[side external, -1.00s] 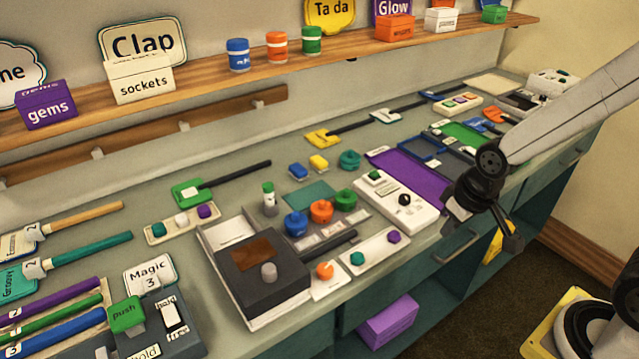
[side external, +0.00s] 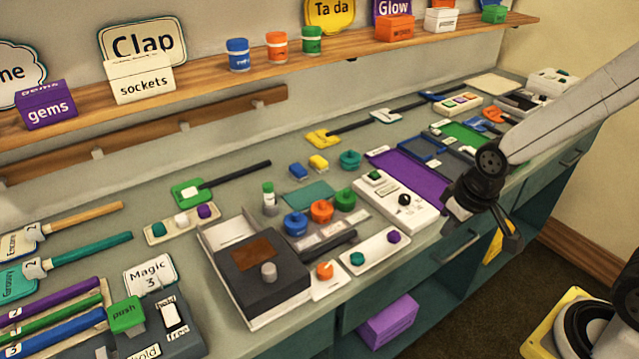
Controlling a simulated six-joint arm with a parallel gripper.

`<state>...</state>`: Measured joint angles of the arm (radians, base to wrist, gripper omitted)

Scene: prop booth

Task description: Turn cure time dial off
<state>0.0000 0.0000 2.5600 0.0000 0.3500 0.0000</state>
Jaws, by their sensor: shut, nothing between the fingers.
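A white control box (side external: 372,212) stands right of centre on the counter. It carries a black round dial (side external: 404,200) and a dark green button (side external: 375,178). A dark grey box (side external: 262,292) nearer the camera has a grey knob (side external: 268,271) on top. The lettering is too small to read, so I cannot tell which one is marked cure time. My gripper (side external: 511,241) hangs right of the white box, over the counter's front edge, apart from the dials. It is shut and empty, fingers pointing down.
A purple mat (side external: 415,178) lies behind the white box. Blue, orange and green lidded pots (side external: 321,211) stand left of it. A white plate (side external: 375,250) with teal and purple knobs lies in front. A wooden shelf (side external: 205,90) runs along the wall.

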